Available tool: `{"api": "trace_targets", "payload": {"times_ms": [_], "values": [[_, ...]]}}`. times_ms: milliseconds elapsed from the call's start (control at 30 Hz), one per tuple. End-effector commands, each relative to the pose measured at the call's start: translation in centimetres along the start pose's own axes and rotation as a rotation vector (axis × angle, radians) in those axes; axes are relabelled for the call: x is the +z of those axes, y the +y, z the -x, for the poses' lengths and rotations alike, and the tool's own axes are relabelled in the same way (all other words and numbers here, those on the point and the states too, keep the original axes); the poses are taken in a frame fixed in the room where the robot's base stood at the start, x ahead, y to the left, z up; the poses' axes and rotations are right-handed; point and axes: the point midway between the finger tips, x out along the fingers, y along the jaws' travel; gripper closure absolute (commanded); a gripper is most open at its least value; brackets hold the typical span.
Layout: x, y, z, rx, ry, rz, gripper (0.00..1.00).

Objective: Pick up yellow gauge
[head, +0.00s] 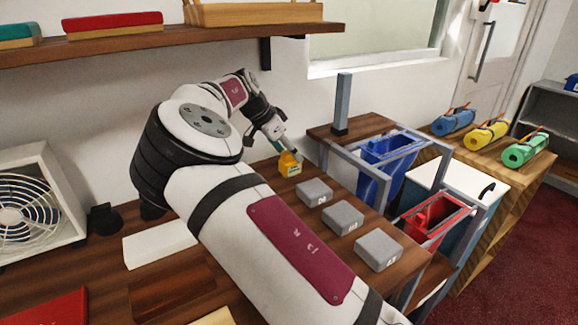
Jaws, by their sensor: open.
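A small yellow gauge (289,164) stands on the brown wooden counter near the wall, behind a row of grey blocks. My gripper (283,147) is just above and at the yellow gauge, pointing down toward it. Its jaws are open. The fingertips are small in this view and partly overlap the gauge, so I cannot tell whether they touch it or how they sit around it. My white arm reaches across the counter from the lower right and covers part of it.
Grey numbered blocks (343,218) line the counter's right side. A blue bin (385,165) and a red bin (432,222) hang in frames beyond. A fan (22,215) and a white block (160,243) are on the left. A wall shelf (150,40) is above. A grey post (343,105) stands behind.

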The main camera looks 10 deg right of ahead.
Motion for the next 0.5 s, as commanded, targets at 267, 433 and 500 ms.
{"api": "trace_targets", "payload": {"times_ms": [267,433,500], "values": [[0.2,-0.6,-3.1,0.002,0.002,0.0,0.35],[0.1,-0.7,-5.0,0.001,0.001,0.0,0.35],[0.2,-0.7,-5.3,-0.001,0.0,0.0,0.35]]}}
